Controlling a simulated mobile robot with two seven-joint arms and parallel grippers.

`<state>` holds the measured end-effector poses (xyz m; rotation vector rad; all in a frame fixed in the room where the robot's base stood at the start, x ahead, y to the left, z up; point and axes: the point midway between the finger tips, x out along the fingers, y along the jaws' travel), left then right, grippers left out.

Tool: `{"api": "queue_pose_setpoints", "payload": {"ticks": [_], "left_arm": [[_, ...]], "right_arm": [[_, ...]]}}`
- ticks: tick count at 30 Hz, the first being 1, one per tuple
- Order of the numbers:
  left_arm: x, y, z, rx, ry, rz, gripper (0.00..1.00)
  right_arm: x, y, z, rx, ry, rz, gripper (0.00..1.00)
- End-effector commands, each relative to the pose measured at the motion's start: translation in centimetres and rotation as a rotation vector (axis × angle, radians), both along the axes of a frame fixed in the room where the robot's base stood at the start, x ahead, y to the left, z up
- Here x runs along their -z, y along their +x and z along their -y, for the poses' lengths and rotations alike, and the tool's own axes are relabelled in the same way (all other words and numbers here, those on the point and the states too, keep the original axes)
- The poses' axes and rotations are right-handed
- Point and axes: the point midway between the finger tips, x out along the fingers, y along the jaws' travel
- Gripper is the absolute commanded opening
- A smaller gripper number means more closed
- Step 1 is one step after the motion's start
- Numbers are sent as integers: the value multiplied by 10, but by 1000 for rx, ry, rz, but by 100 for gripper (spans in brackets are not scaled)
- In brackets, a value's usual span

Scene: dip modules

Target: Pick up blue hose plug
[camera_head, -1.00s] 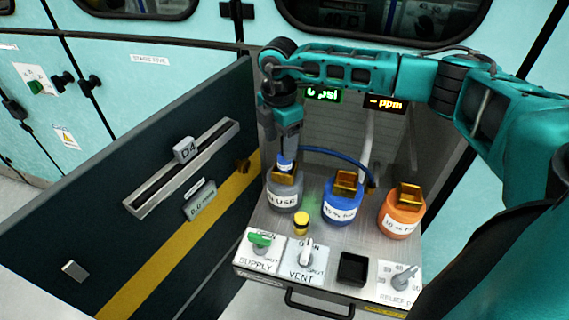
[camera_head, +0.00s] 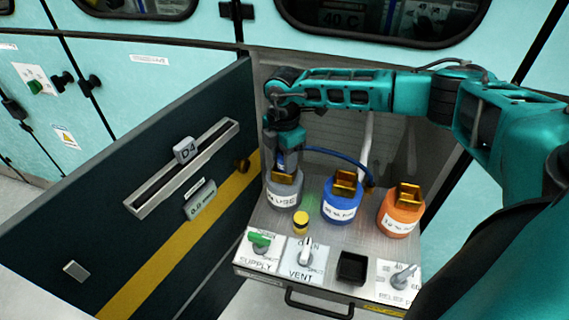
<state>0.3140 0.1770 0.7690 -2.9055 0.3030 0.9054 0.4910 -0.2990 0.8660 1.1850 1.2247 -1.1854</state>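The blue hose (camera_head: 335,156) arches from the grey bottle at the left to a dark fitting near the blue bottle. Its plug end (camera_head: 281,160) shows as a small blue patch above the grey bottle (camera_head: 284,192), mostly hidden by my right gripper (camera_head: 287,168). My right gripper points down at the plug, right above the grey bottle's brass top. Its fingers are too small and covered to tell whether they are open or shut on the plug. My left gripper is not in view.
A blue bottle (camera_head: 341,202) and an orange bottle (camera_head: 400,212) stand to the right. In front are a yellow-topped button (camera_head: 301,222), a green supply valve (camera_head: 260,240), a vent valve (camera_head: 305,254) and a black square socket (camera_head: 352,267). An open dark door (camera_head: 90,236) borders the left.

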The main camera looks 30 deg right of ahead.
Motion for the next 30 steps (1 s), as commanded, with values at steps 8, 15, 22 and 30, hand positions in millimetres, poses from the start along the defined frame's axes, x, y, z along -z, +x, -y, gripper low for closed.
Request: {"api": "queue_pose_setpoints", "payload": {"ticks": [8, 15, 22, 30], "left_arm": [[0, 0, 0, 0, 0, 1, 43], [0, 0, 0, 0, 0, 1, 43], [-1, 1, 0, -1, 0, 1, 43], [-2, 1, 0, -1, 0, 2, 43]], "right_arm": [[0, 0, 0, 0, 0, 0, 14], [-1, 0, 0, 0, 0, 1, 2], [-5, 1, 0, 0, 1, 3, 2], [-40, 2, 0, -1, 1, 6, 2]]}}
